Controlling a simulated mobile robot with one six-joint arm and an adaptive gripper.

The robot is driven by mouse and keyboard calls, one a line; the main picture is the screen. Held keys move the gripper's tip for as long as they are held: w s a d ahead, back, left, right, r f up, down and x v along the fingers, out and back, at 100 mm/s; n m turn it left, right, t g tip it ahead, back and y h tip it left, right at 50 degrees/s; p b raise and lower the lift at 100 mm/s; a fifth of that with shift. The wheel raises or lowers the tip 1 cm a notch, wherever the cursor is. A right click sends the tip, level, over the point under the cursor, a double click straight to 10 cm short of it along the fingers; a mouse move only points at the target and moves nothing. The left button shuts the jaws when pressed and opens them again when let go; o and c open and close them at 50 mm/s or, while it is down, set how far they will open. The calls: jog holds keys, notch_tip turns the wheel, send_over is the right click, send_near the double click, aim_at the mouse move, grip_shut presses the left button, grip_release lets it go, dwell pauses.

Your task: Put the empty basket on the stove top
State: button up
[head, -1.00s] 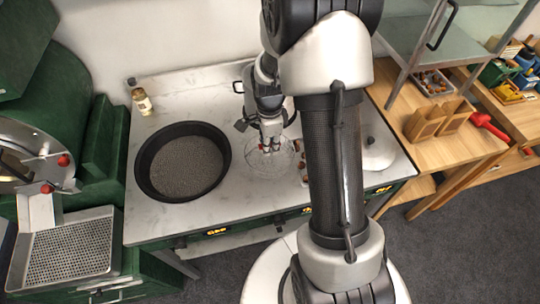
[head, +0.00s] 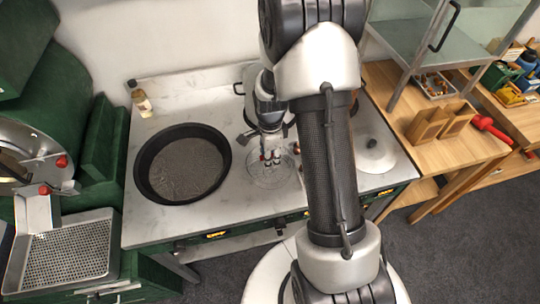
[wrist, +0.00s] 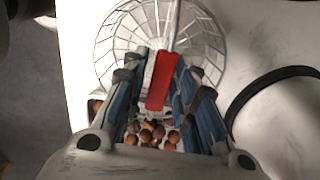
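The empty wire basket (head: 268,178) is a round, pale mesh bowl over the middle of the stove top (head: 222,203), right of the dark pan. In the wrist view the basket (wrist: 116,45) fills the upper middle, with no chestnuts seen in it. Its red handle (wrist: 163,82) lies between the fingers of my gripper (wrist: 163,65), which look closed around it. In the head view my gripper (head: 271,158) points down at the basket. Whether the basket's underside touches the stove top I cannot tell. My arm hides part of the stove to the right.
A dark round pan (head: 140,180) with grey contents stands left of the basket. Chestnuts (wrist: 150,133) show below the fingers in the wrist view. A pale lid (head: 374,155) lies at the stove's right side. A small jar (head: 142,104) stands at the back left.

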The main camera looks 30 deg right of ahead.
jog(key=shift+o, duration=0.5)
jog(key=shift+r, duration=0.15)
notch_tip(320, 180, up, 12)
jog(key=p, duration=0.3)
jog(key=s+a+r+n+t, duration=0.1)
jog(key=s+a+r+n, duration=0.2)
jog(key=r+n, duration=0.3)
jog(key=s+a+r+n+t, duration=0.1)
jog(key=s+a+r+n, duration=0.25)
jog(key=r, duration=0.35)
jog(key=s+a+r+n+t, duration=0.1)
jog(key=s+a+r+n, duration=0.2)
jog(key=s+n, duration=0.3)
jog(key=s+a+r+n+t, duration=0.1)
jog(key=s+a+r+n, duration=0.2)
jog(key=s+n, duration=0.2)
jog(key=shift+s+n, duration=0.35)
jog(key=shift+s, duration=0.75)
notch_tip(320, 180, down, 5)
jog(key=b, duration=0.5)
jog(key=shift+r, duration=0.15)
